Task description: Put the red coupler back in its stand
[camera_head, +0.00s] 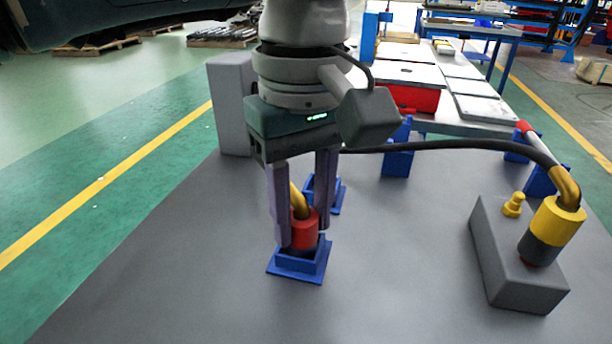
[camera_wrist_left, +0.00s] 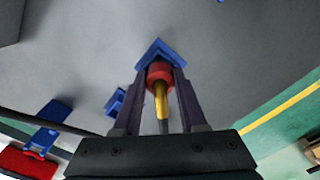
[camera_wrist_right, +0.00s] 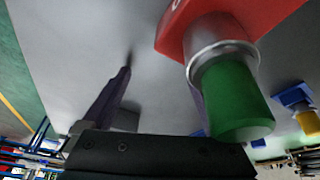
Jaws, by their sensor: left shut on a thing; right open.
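The red coupler (camera_head: 304,232), with a dark lower end and a brass-coloured bent pipe on top, is upright at a blue stand (camera_head: 314,274). My left gripper (camera_head: 303,240) is shut on it from both sides, fingers pointing down. The coupler's lower end is inside the stand's outline; whether it is fully seated is hard to tell. The left wrist view shows the red coupler (camera_wrist_left: 160,72) between the fingertips, at the blue stand (camera_wrist_left: 158,50). My right gripper (camera_wrist_right: 160,78) is open and empty in its wrist view; a green cylinder partly hides one finger.
A grey block (camera_head: 510,265) at right holds a yellow and dark coupler (camera_head: 553,228) with a black hose (camera_head: 450,145). More blue stands (camera_head: 397,160) stand behind. A grey post (camera_head: 230,105) is left of my arm. The green cylinder (camera_wrist_right: 232,100) joins a red body (camera_wrist_right: 280,20).

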